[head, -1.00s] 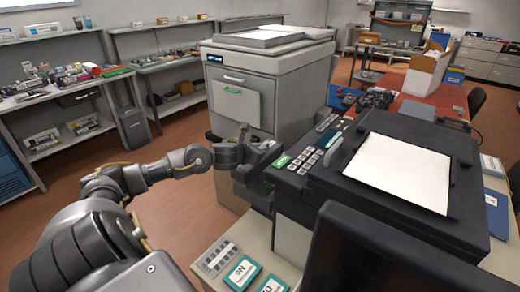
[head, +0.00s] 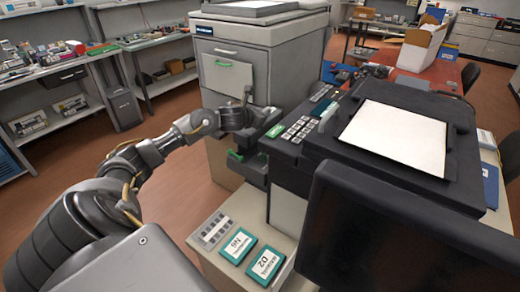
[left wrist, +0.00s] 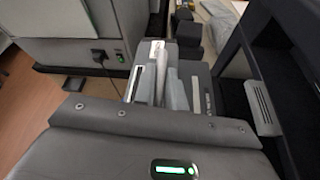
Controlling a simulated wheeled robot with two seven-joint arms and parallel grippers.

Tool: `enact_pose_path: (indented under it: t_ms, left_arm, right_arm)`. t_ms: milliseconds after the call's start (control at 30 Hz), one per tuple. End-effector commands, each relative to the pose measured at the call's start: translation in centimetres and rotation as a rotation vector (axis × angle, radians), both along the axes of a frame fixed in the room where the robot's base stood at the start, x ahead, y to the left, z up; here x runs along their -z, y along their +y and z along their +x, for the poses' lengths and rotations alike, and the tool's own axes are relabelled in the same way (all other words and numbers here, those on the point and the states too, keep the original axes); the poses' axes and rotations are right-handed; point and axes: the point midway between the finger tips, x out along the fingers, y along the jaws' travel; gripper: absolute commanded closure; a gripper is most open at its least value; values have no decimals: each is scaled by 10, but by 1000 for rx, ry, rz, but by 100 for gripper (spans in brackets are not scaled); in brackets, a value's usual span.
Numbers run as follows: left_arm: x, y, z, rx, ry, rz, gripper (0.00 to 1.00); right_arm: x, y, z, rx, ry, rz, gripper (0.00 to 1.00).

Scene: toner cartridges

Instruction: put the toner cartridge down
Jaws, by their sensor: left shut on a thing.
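My left gripper (head: 264,118) is at the front left of the black-topped printer (head: 330,120), and it is shut on the toner cartridge. In the head view the cartridge cannot be told apart from the dark gripper. In the left wrist view, a narrow grey piece (left wrist: 160,85), which seems to be the cartridge, stands between the fingers. Most of it is hidden. A dark part with a green end (head: 236,155) juts from the printer's left side, below the gripper. I cannot tell whether the cartridge touches anything. My right gripper is not in view.
A dark screen (head: 390,230) blocks the lower right. A large grey copier (head: 258,60) stands behind the gripper. Open floor (head: 180,190) lies to the left.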

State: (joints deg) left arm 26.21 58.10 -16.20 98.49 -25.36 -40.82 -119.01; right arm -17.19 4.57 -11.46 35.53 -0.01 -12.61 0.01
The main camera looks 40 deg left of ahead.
Motion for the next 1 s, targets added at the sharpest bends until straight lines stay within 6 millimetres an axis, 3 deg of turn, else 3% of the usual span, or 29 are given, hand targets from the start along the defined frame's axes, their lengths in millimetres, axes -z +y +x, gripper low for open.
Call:
enact_pose_path:
  t_ms: [300,567,833,1000]
  left_arm:
    - [49,-1,0,-1,0,-3,100]
    - [60,0,0,-1,-1,-2,100]
    - [92,-1,0,0,0,-3,100]
    - [95,0,0,-1,-3,0,100]
  right_arm:
    - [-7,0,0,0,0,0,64]
    - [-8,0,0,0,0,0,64]
    - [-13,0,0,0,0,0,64]
    - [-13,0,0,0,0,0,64]
